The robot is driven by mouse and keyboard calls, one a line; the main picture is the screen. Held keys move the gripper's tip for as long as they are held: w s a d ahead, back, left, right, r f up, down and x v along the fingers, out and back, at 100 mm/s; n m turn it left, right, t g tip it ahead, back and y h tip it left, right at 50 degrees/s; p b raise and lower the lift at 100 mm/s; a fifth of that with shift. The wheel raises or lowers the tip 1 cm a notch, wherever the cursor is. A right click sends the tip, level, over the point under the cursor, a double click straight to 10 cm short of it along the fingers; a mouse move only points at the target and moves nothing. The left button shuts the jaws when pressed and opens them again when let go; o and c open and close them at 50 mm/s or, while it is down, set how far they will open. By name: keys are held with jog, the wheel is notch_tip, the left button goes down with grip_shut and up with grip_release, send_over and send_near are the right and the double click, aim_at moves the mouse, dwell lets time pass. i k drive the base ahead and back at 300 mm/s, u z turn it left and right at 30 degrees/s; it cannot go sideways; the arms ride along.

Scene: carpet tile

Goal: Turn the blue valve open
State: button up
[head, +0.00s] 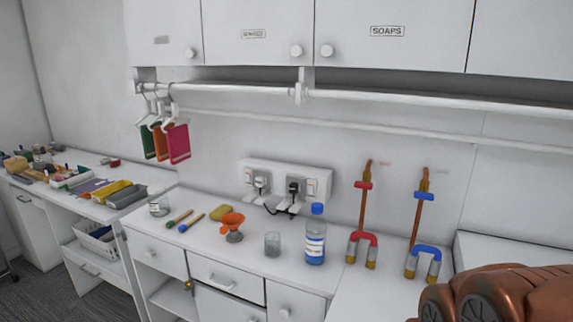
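The blue valve (424,196) is a small blue handle on the right-hand copper pipe (418,222) against the back wall. Lower on the same pipe is a blue curved piece (427,250) with brass-coloured ends, above the counter. A matching red valve (363,185) sits on the copper pipe to its left, with a red curved piece (362,238) below. I cannot tell from here how far the blue handle is turned. My gripper is not in view. A copper-coloured part of my arm shows at the bottom right, apart from the blue valve.
Left of the pipes, the counter holds a blue-capped bottle (315,235), a glass (272,243), an orange funnel (232,222) and two brushes. A wall socket box (285,179) with plugs is behind. A white rail (420,102) runs above, under cabinets (395,30).

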aim_at(424, 196)
jog(key=z, duration=0.1)
jog(key=k, duration=0.45)
jog(key=u, duration=0.8)
jog(key=i, duration=1.35)
jog(key=z, duration=0.6)
